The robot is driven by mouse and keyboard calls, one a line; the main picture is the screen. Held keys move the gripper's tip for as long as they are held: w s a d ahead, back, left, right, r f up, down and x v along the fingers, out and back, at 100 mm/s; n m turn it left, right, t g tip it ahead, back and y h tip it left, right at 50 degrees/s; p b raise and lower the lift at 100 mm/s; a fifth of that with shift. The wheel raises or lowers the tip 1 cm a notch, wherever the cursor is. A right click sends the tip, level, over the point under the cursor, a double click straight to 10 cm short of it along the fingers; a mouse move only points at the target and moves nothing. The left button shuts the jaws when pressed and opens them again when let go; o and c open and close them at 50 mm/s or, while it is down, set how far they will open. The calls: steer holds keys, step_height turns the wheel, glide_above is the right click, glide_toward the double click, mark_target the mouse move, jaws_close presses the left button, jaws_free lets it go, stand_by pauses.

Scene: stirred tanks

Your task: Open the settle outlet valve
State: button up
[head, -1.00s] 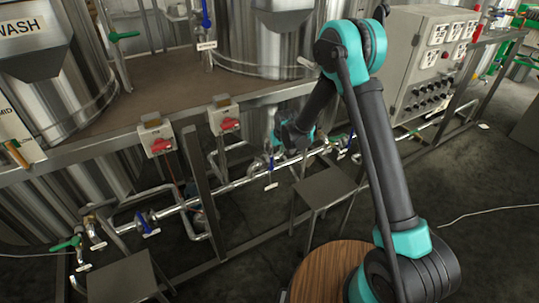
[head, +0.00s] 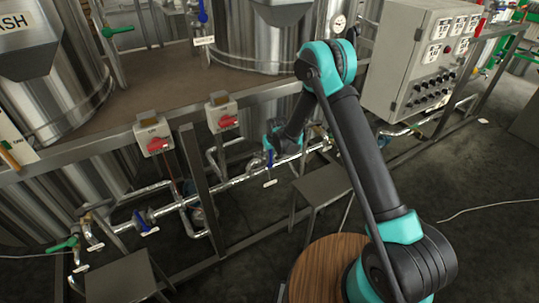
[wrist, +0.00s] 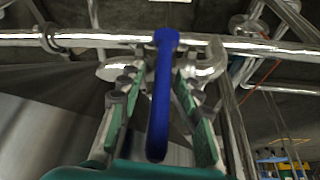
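A valve with a blue lever handle (wrist: 160,100) sits on the silver pipe in the wrist view. The handle points toward the camera, between the two green-padded fingers of my gripper (wrist: 158,82). The fingers stand apart, with visible gaps on both sides of the handle. In the head view a blue handle (head: 269,158) with a small white tag (head: 270,183) shows just beside my arm's end (head: 280,137). The tag's text is too small to read, so I cannot tell whether it names the settle outlet. My fingers are not clear in the head view.
Another blue-handled valve (head: 146,223) and a green-handled valve (head: 66,244) are on the pipework at left. Two red-switch boxes (head: 154,136) (head: 223,114) hang on the frame. A grey stool (head: 322,186) stands close below my arm. A control cabinet (head: 418,60) is at right.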

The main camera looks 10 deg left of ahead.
steer(key=shift+f, duration=0.1)
jaws_close()
stand_by(0.7)
